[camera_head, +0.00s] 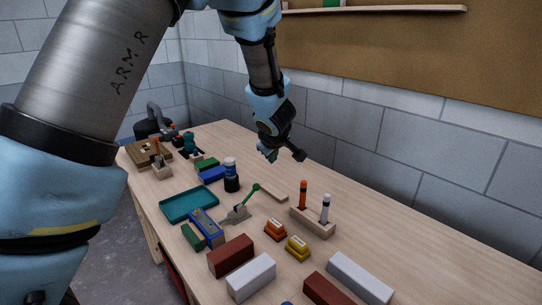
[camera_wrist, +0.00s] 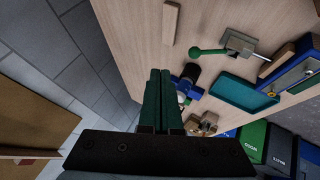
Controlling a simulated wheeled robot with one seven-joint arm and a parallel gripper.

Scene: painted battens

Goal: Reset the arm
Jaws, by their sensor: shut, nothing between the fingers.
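My gripper (camera_head: 267,154) hangs above the far side of the workbench (camera_head: 335,195), near the block wall. In the wrist view its two dark green fingers (camera_wrist: 159,76) lie side by side, shut with nothing between them. The fingers are clear of the objects on the bench in the head view. My arm comes in from the upper left and bends down to the gripper.
A shelf (camera_head: 400,10) is on the wall.

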